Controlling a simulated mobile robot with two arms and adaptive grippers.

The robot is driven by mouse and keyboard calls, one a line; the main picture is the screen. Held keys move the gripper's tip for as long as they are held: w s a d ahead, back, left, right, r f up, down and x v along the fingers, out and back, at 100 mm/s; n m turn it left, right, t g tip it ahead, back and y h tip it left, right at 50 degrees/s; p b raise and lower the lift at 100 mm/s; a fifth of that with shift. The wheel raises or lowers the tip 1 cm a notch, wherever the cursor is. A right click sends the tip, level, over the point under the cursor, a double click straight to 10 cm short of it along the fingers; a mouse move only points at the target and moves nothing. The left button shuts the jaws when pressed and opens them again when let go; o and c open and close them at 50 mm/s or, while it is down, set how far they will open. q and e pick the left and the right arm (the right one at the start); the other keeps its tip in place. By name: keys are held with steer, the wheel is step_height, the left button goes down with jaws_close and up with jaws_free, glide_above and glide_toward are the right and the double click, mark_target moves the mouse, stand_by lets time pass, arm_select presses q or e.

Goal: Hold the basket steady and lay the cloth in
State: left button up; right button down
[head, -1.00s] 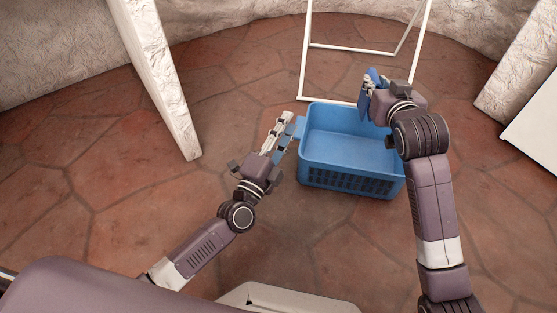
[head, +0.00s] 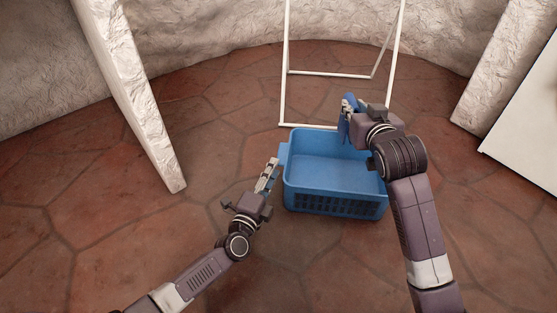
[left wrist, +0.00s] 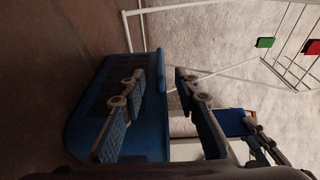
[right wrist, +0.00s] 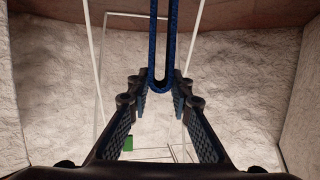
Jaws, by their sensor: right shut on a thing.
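The blue plastic basket (head: 335,203) stands on the floor in the middle of the head view, its inside bare where I can see it. My left gripper (head: 273,168) is at its left end. In the left wrist view the left fingers (left wrist: 160,80) are apart, with the basket's rim (left wrist: 161,68) showing between them; I cannot tell whether they touch it. My right gripper (head: 350,108) is above the basket's far right part, shut on the blue cloth (head: 344,124). The cloth shows as a folded loop (right wrist: 163,45) between the fingertips in the right wrist view.
A white frame rack (head: 284,90) stands just behind the basket. The left wrist view shows a green piece (left wrist: 265,42) and a red piece (left wrist: 312,47) on it. A pale slab (head: 125,95) leans at left. The tiled floor left of the basket is clear.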

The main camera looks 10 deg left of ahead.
mark_target(279, 158)
arm_select(q)
steer(key=shift+x, duration=2.7)
steer(key=shift+c, duration=0.4)
jaws_close()
